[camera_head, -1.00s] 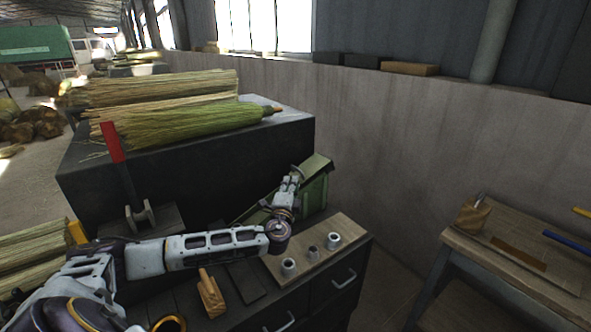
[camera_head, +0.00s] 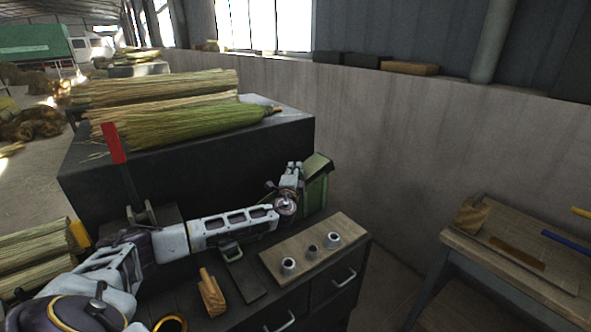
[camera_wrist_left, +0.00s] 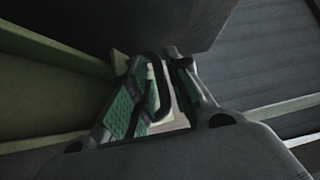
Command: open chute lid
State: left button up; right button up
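The green chute box (camera_head: 316,192) stands at the back right corner of the dark cabinet, with an olive slanted panel (camera_head: 319,163) at its top. I cannot tell for sure which part is the lid. My left gripper (camera_head: 293,168) is at the box's left side in the head view. In the left wrist view its two fingers (camera_wrist_left: 163,70) stand a little apart, with a dark loop-shaped piece between them. Whether they hold that piece is unclear. A green ledge (camera_wrist_left: 45,95) is on the left there, and a dark surface (camera_wrist_left: 175,22) is just beyond the fingertips. My right gripper is out of view.
A wooden board (camera_head: 303,262) with several metal rings lies in front of the box. A wooden tool (camera_head: 211,294) and a red-handled lever (camera_head: 114,143) are farther left. Broom bundles (camera_head: 190,125) lie on the dark block behind. The wall (camera_head: 400,140) is close on the right.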

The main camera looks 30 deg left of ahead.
pick_arm(q)
jog(key=shift+w+a+r, duration=0.1)
jog(key=shift+w+a, duration=0.1)
jog(key=shift+w, duration=0.35)
grip_shut()
